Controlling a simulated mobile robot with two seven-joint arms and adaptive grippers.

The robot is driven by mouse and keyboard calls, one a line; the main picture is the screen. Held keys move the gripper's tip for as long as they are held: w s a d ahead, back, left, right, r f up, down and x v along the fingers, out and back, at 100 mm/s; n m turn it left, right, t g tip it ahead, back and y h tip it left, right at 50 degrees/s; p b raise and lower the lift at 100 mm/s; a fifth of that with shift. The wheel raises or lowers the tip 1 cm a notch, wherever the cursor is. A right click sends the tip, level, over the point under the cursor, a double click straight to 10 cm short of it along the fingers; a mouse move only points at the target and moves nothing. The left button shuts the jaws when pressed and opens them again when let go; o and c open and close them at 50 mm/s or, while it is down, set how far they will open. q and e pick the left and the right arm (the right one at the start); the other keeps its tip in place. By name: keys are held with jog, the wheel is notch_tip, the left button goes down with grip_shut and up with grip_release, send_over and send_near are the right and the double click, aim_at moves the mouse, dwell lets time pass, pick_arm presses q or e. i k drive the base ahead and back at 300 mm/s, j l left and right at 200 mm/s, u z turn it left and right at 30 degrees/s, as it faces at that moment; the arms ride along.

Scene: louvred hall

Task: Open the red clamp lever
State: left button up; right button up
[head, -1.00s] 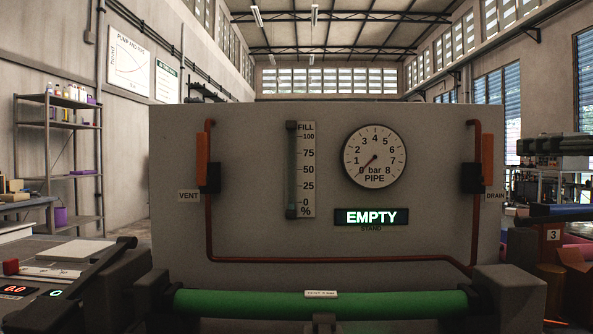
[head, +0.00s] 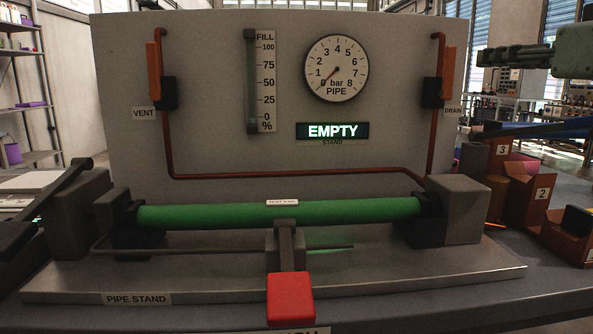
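The red clamp lever (head: 290,298) has a red block-shaped grip on a dark arm. It points toward me from a grey block at the front middle of the pipe stand (head: 400,278), below the green pipe (head: 340,211). My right gripper (head: 492,57) is at the upper right, dark fingers pointing left, high above and well away from the lever. It holds nothing that I can see, and the gap between its fingers is unclear. My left gripper is not in view.
A grey panel (head: 220,60) behind the pipe carries a gauge (head: 337,68), orange vent and drain handles and an EMPTY display (head: 333,131). A dark bar (head: 55,190) slants at the left. Orange numbered bins (head: 527,197) stand at the right. Space in front of the lever looks clear.

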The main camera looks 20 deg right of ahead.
aim_at(290, 302)
jog(key=k+j, duration=0.2)
jog(key=k, duration=0.3)
jog(key=k+j, duration=0.2)
jog(key=k, duration=0.25)
